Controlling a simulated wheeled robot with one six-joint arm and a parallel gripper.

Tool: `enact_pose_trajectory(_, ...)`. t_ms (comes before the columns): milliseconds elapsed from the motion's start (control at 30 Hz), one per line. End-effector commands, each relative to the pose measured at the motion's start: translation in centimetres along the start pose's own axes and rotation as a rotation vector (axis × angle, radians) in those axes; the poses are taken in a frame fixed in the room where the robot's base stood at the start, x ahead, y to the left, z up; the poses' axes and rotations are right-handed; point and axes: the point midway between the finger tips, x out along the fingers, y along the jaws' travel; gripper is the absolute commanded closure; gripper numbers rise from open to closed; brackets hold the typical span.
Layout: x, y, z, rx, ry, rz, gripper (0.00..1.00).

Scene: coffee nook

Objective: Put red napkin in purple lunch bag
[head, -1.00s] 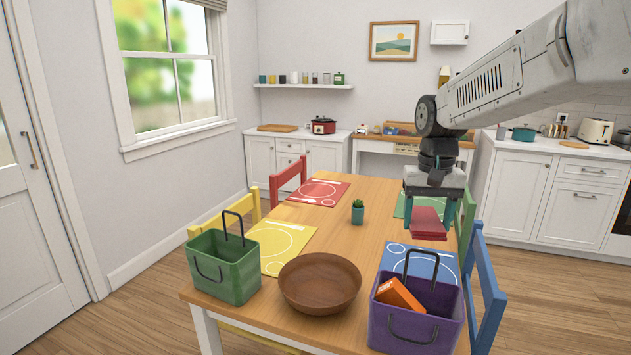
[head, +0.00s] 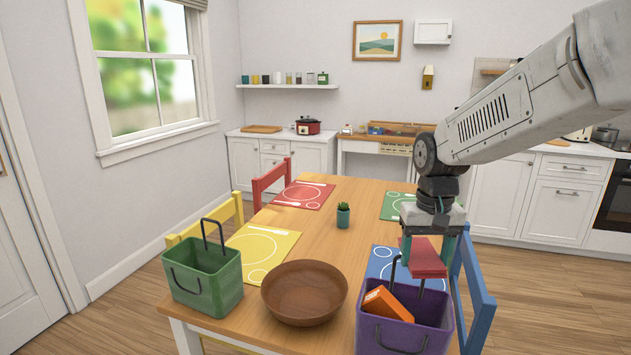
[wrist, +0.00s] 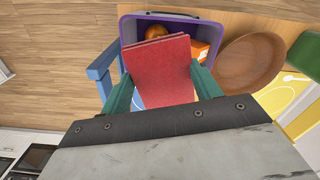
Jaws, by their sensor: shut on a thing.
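My gripper (head: 427,262) is shut on the red napkin (head: 426,258), a folded flat square. It holds the napkin above the table, just behind and above the back edge of the purple lunch bag (head: 380,331) in the head view. The bag stands open at the table's front right corner, with an orange box (head: 387,304) inside. In the wrist view, the napkin (wrist: 157,69) lies between the green fingers and covers part of the bag's near side. That view also shows a round orange thing (wrist: 156,31) inside the bag (wrist: 126,30).
A wooden bowl (head: 304,292) stands left of the purple bag, and a green bag (head: 203,273) is farther left. A blue chair (head: 474,290) is close on the right. A small potted plant (head: 343,215) stands mid-table. The bag's dark handle rises near the napkin.

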Motion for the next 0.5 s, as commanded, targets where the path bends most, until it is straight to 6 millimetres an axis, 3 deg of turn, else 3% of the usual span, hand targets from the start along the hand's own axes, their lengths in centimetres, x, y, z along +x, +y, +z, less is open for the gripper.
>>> enact_pose_trajectory(233, 0.11, 0.17, -0.01, 0.003, 0.0, 0.0, 0.59)
enact_pose_trajectory(267, 0.1, 0.18, -0.01, 0.003, 0.0, 0.0, 0.35)
enact_pose_trajectory(333, 0.1, 0.2, -0.01, 0.003, 0.0, 0.0, 0.15)
enact_pose_trajectory(500, 0.09, 0.22, -0.01, 0.003, 0.0, 0.0, 0.12)
